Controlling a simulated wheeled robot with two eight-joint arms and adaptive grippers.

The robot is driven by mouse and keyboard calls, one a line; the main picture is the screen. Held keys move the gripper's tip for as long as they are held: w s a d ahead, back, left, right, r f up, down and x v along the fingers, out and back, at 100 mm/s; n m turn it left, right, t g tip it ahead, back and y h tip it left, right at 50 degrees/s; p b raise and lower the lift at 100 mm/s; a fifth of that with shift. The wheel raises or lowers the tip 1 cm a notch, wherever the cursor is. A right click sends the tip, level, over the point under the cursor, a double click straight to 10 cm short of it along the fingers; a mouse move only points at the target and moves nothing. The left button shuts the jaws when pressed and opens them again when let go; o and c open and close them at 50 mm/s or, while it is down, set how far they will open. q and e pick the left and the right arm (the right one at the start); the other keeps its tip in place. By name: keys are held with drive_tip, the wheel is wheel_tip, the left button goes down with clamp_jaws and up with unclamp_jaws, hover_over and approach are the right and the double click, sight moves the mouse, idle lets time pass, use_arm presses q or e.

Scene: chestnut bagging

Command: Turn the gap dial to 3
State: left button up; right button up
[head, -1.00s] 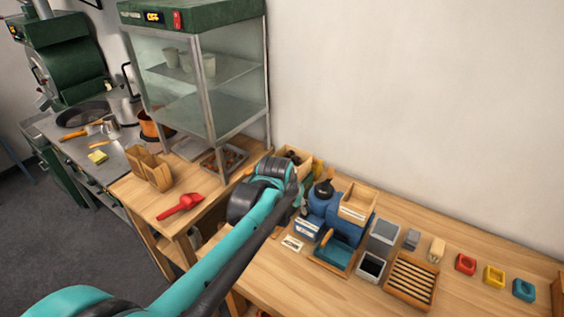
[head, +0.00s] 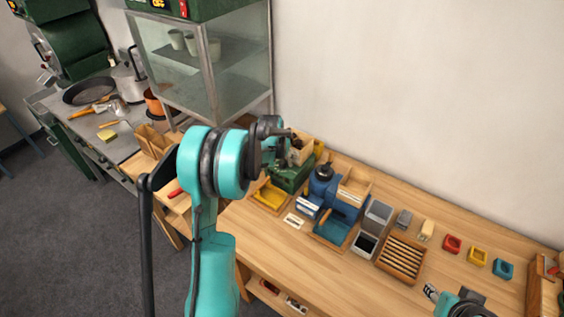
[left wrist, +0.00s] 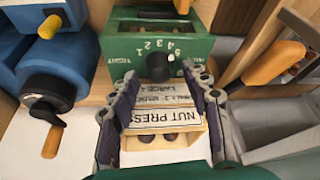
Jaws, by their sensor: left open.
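The green nut press (left wrist: 190,50) shows in the left wrist view and partly behind my left gripper in the head view (head: 292,178). Its gap dial is a black knob (left wrist: 159,68) below an arc of white numbers, 1 to 5. A small white mark shows at the knob's upper right, near the higher numbers; the exact setting is unclear. My left gripper (left wrist: 164,84) is open, its two fingers on either side of the knob's near side, with no clear contact. It also shows in the head view (head: 283,136). My right gripper (head: 432,292) is at the lower right edge, its jaws unclear.
A wooden box labelled NUT PRESS (left wrist: 165,140) lies below the dial, between the fingers. A blue machine (left wrist: 60,65) stands at left, and an orange handle (left wrist: 275,62) at right. A yellow tray (head: 270,196) and a slatted wooden tray (head: 402,260) sit on the bench.

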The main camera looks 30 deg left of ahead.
use_arm(q)
drive_tip(key=shift+w+f, duration=0.2)
drive_tip(key=shift+f, duration=0.4)
clamp_jaws()
